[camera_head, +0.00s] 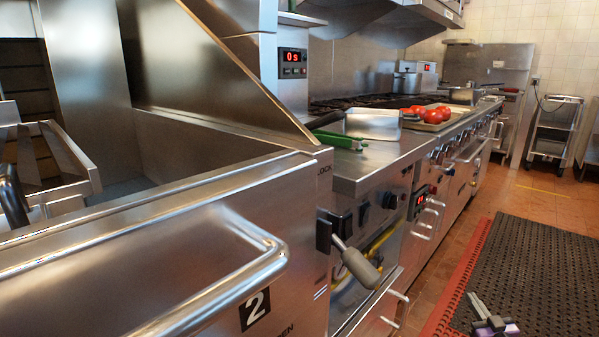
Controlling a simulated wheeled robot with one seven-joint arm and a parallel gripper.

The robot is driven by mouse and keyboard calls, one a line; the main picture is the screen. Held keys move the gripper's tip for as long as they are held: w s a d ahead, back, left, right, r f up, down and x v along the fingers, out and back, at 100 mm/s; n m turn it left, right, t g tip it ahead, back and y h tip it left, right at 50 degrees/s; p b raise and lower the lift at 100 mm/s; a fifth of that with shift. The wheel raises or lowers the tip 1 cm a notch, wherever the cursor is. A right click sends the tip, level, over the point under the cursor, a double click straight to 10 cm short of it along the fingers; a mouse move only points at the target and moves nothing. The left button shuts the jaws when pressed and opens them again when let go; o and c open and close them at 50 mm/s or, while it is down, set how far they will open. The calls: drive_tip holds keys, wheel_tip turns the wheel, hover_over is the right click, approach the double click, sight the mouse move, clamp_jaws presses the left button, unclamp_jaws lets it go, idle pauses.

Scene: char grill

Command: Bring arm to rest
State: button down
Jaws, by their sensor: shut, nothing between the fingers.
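My gripper (474,299) shows at the bottom right edge of the view, in front of the dark floor mat. Its fingers are shut with nothing between them and point up and to the left. Purple parts show beside the fingers at the lower picture edge. The rest of my arm is out of view. My gripper is apart from the counter line on its left.
Further back are a steel pan (365,125), tomatoes (437,115) and a cart (553,130). The black mat (540,265) is otherwise clear.

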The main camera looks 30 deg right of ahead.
drive_tip(key=w+a+r+m+t+h+p, duration=0.15)
drive_tip(key=a+r+p, duration=0.3)
drive_tip(key=a, duration=0.65)
drive_tip(key=w+a+r+p, duration=0.3)
drive_tip(key=a+r, duration=0.3)
drive_tip(key=a, duration=0.5)
drive_tip(key=s+a+r+p, duration=0.4)
drive_tip(key=a+r, duration=0.1)
drive_tip(key=a, duration=0.7)
drive_tip(key=s+a+r+n+g+y+p, duration=0.1)
drive_tip(key=s+a+r+n+y+p, duration=0.2)
drive_tip(key=s+a+r+p, duration=0.7)
drive_tip(key=s+a+r+n+g+y+p, duration=0.2)
drive_tip(key=s+a+r+y+p, duration=0.5)
drive_tip(key=s+a+r, duration=0.6)
drive_tip(key=s+r+n+p, duration=0.1)
drive_tip(key=s+r+p, duration=0.1)
drive_tip(key=s+r, duration=0.3)
drive_tip(key=shift+s+a+r+p, duration=0.3)
drive_tip(key=shift+s+a+p, duration=0.1)
drive_tip(key=shift+s, duration=0.5)
drive_tip(key=shift+y, duration=0.25)
